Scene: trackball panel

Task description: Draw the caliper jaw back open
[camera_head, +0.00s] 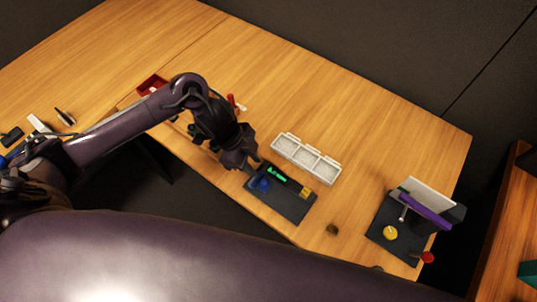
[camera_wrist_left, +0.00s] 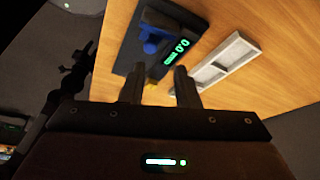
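The caliper is on a dark board (camera_head: 283,205) on the table, with a blue jaw piece (camera_head: 261,184), a green lit readout (camera_head: 277,173) and a small yellow block (camera_head: 305,192). In the left wrist view the blue jaw piece (camera_wrist_left: 153,38) and the green readout (camera_wrist_left: 176,52) show beyond the fingers. My left gripper (camera_head: 250,167) is over the board's upper left end, close to the blue piece. In the wrist view its two fingers (camera_wrist_left: 159,82) are apart with nothing between them. Contact with the board cannot be told. My right gripper is not in view.
A white tray with compartments (camera_head: 306,159) lies just behind the board. A dark stand with a purple bar (camera_head: 427,211) and a yellow knob (camera_head: 390,233) is at the right. A red bin (camera_head: 152,84) lies behind my left arm. The far tabletop is clear.

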